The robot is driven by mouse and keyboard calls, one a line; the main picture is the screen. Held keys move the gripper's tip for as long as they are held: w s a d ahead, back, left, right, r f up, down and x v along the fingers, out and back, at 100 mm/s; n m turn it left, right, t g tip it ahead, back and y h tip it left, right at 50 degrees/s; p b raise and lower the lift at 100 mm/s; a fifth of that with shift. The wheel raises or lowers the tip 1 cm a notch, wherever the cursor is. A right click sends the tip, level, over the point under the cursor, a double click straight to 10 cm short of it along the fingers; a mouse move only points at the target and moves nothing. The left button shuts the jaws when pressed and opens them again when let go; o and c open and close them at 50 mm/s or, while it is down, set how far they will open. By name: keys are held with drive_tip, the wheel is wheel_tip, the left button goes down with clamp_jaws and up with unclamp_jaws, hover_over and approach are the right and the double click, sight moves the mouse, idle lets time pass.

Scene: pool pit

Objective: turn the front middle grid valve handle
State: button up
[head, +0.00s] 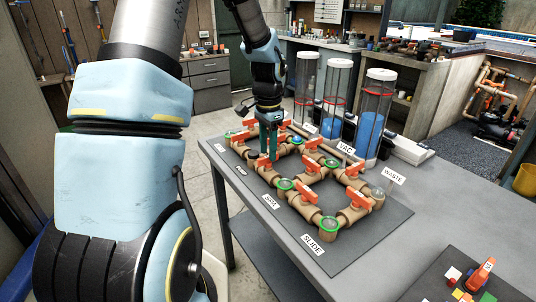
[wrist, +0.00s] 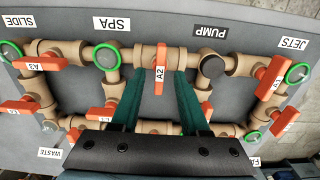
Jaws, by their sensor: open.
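The front middle valve handle, an orange lever marked A2 (wrist: 159,74), sits on the front run of the tan pipe grid (wrist: 133,57). It points across its pipe. In the head view the A2 handle (head: 263,165) is partly hidden by my fingers. My gripper (wrist: 159,75) is open, with its two green fingers pointing at the front pipe, one on each side of the handle in the wrist view. In the head view my gripper (head: 270,155) points down over the front run. I cannot tell whether either finger touches the handle.
Other orange handles stand close by, among them A3 (wrist: 40,65) and one at the right (wrist: 268,76). Green-ringed sight caps (wrist: 107,57) and a dark cap (wrist: 212,66) top the joints. Clear cylinders (head: 336,95) stand behind the grid. The table front (head: 390,250) has free room.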

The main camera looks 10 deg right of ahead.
wheel_tip(320, 180, up, 9)
drive_tip(key=b, duration=0.1)
idle(0.4)
